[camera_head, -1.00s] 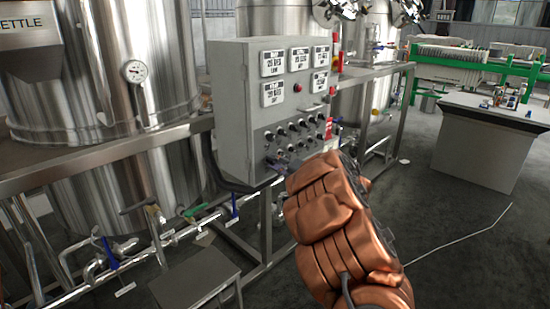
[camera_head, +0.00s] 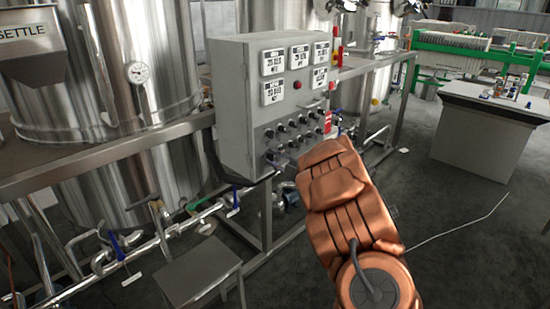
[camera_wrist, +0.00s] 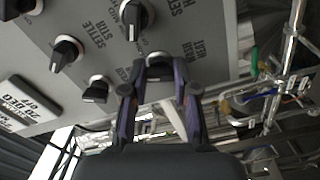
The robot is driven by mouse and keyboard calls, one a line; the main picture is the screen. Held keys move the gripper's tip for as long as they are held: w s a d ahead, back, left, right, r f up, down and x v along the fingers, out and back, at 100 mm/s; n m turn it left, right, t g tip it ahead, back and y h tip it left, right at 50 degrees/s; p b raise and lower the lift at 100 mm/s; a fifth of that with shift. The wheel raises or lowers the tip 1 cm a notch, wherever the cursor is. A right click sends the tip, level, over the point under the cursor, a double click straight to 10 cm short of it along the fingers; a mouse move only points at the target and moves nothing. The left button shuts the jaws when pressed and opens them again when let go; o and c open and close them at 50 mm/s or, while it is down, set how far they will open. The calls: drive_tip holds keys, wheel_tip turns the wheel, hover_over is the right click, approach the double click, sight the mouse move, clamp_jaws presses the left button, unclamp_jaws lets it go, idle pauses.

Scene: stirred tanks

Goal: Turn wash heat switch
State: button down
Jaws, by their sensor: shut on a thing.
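The grey control panel (camera_head: 237,110) stands in the middle of the head view, with rows of black knobs on its lower face. In the wrist view, the wash heat switch (camera_wrist: 159,67) is a black knob at the panel's edge, beside lettering that is upside down and partly hidden. My gripper (camera_wrist: 160,84) has its two dark fingers on either side of this knob and is shut on it. The knob's pointer direction is mostly hidden by the fingers. In the head view, my copper-coloured arm covers the area right of the lowest knobs.
Neighbouring knobs (camera_wrist: 96,90) sit close to my gripper, including the settle stir knob (camera_wrist: 66,53). Steel tanks (camera_head: 115,60) stand behind the panel. Pipes with valve handles (camera_head: 117,247) and a low metal step (camera_head: 198,272) are at lower left.

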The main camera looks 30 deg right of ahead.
idle(0.3)
drive_tip(key=c, duration=0.9)
unclamp_jaws()
drive_tip(key=v, duration=1.2)
